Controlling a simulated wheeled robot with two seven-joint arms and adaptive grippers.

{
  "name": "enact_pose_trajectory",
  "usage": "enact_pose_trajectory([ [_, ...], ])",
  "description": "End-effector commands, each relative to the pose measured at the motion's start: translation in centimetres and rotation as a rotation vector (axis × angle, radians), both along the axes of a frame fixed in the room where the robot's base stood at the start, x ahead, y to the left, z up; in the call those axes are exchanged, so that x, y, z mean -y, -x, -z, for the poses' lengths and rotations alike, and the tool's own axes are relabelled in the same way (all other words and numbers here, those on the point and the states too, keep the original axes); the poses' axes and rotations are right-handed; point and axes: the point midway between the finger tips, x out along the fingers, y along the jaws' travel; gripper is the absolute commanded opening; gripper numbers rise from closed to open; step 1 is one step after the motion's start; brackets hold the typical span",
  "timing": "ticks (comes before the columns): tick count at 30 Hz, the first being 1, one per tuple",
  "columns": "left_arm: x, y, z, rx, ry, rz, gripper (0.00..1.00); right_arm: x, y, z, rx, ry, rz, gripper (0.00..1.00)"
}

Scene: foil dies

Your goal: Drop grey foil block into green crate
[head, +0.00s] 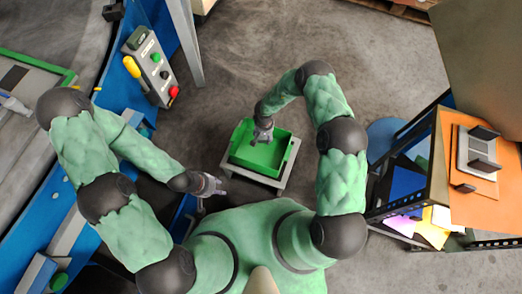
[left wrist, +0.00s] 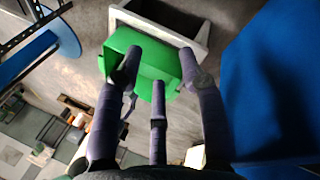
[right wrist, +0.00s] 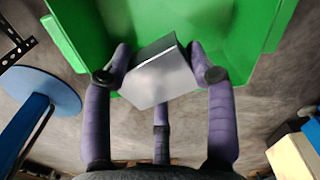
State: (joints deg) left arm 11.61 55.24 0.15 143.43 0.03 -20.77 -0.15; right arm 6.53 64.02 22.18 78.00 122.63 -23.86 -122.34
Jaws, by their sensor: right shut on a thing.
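The green crate (head: 275,152) sits on a light stand in the middle of the floor in the head view. My right gripper (head: 262,136) is over the crate. In the right wrist view my right gripper (right wrist: 160,85) is shut on the grey foil block (right wrist: 160,80), with the green crate (right wrist: 215,20) behind it. The block looks tilted; its height above the crate floor is hard to tell. My left gripper (head: 215,187) is left of and below the crate, empty, with its fingers spread apart. In the left wrist view the crate (left wrist: 120,42) shows beyond the left fingers (left wrist: 160,85).
A blue machine with a button box (head: 150,65) stands at the left. An orange-topped shelf (head: 470,205) with a grey die on it stands at the right. A blue round top (head: 385,135) is beside the shelf. Floor behind the crate is clear.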

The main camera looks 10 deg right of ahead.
Motion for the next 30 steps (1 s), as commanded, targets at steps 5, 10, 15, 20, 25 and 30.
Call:
enact_pose_trajectory([
  [5, 0.0, 0.0, 0.3, 0.001, 0.0, 0.0, 0.4, 0.0, 0.0, 0.3, 0.001, 0.0, 0.001, 0.4],
  [10, 0.0, 0.0, 0.2, 0.001, 0.0, 0.0, 0.4, 0.0, 0.0, 0.2, 0.0, 0.0, 0.001, 0.62],
  [15, 0.0, 0.0, 0.2, 0.001, 0.0, 0.0, 0.4, 0.0, 0.0, 0.2, 0.0, 0.0, 0.0, 0.84],
  [20, 0.0, 0.0, 0.2, 0.001, 0.0, 0.0, 0.4, 0.0, 0.0, 0.2, 0.0, 0.0, 0.0, 0.84],
  [25, 0.0, 0.0, 0.2, 0.001, 0.0, 0.0, 0.4, 0.0, 0.0, -0.1, 0.001, 0.0, 0.0, 0.84],
  [30, 0.0, 0.0, 0.2, 0.001, 0.0, 0.0, 0.4, 0.0, -0.1, -2.2, 0.002, 0.0, 0.0, 0.84],
])
